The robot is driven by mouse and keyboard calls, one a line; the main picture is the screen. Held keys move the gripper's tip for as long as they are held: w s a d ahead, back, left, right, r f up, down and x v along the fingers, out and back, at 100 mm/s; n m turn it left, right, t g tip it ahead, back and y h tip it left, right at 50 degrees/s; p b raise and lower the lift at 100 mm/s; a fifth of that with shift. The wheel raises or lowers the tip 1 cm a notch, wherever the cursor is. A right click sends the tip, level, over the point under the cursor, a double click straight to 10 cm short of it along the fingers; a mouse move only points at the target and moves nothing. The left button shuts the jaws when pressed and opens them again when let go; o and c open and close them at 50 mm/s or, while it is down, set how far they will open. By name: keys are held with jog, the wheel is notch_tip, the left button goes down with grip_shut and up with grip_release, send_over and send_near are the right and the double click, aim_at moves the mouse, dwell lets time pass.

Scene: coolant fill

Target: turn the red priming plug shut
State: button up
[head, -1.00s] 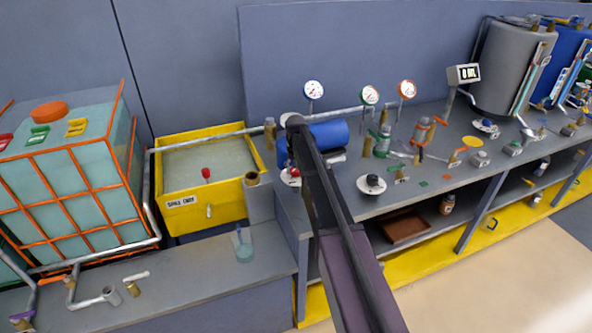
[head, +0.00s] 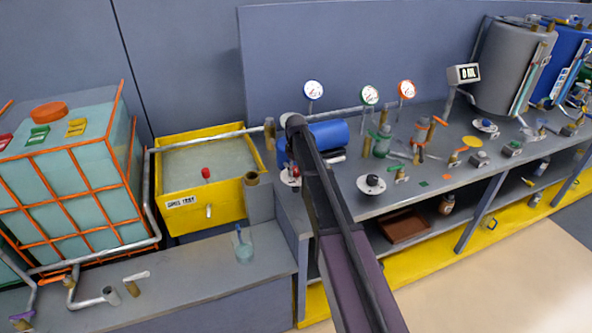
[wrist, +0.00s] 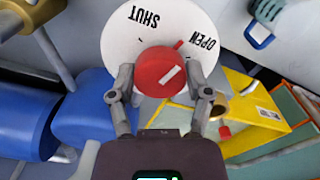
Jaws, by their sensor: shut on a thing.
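The red priming plug (wrist: 160,70) is a round red knob with a white line, in front of a white disc (wrist: 120,45) marked SHUT and OPEN. A small red pointer on the plug's rim points close to the OPEN lettering. My gripper (wrist: 163,84) has one finger on each side of the plug and is shut on it. In the head view a bit of the red plug (head: 295,172) and its white disc (head: 289,180) show just left of my arm, below the blue cylinder (head: 328,135). My fingers are hidden there.
The blue cylinder (wrist: 85,120) lies close to my gripper's left finger. The yellow spill tank (head: 180,215) stands left of the plug. A black knob on a white disc (head: 371,184), valves and gauges fill the bench to the right.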

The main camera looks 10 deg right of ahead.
jog(key=n, duration=1.1)
jog(key=shift+n, duration=2.1)
jog(key=o, duration=1.1)
jog(key=shift+o, duration=0.2)
jog(key=shift+w, duration=0.1)
jog(key=shift+m, duration=0.4)
